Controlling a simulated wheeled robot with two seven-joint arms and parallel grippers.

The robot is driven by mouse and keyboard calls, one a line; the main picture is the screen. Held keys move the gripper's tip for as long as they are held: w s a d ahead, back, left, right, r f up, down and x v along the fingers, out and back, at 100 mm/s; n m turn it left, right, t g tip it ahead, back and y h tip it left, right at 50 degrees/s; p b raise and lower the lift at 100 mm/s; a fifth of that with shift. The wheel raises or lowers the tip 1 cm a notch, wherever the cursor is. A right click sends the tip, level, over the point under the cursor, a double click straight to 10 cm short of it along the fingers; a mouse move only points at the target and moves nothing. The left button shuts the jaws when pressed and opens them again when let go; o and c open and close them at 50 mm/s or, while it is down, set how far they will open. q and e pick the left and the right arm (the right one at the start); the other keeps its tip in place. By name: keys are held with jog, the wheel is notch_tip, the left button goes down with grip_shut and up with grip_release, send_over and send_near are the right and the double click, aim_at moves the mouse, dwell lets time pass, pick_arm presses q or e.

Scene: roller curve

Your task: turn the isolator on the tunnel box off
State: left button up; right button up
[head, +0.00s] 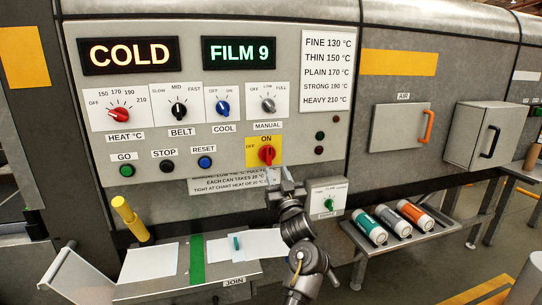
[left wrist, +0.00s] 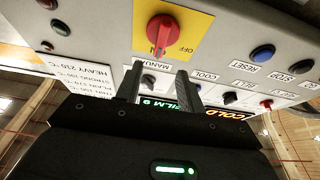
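The isolator is a red rotary knob (head: 266,154) on a yellow plate marked ON at the top and OFF at the left, low on the control panel. Its grip bar looks upright, towards ON. The knob also shows in the left wrist view (left wrist: 160,32), just beyond the fingertips. My left gripper (head: 280,176) is just below the plate, a little to the right. In the left wrist view its two dark fingers (left wrist: 157,85) stand apart with nothing between them, and the knob is not between them. My right gripper is not in view.
The HEAT dial (head: 120,115), other dials and GO, STOP and RESET buttons (head: 204,162) surround the knob. A small box with a green knob (head: 329,204) is below right. A shelf with canisters (head: 412,213) stands right. A bench (head: 190,280) lies below left.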

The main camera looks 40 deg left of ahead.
aim_at(270, 153)
pick_arm(q)
jog(key=p+x, duration=0.2)
jog(key=x, duration=0.5)
jog(key=shift+w+a, duration=0.1)
jog(key=shift+a, duration=0.1)
jog(key=shift+w+a+r, duration=0.15)
jog(key=shift+w+a, duration=0.15)
jog(key=shift+a, duration=0.1)
jog(key=shift+c, duration=0.5)
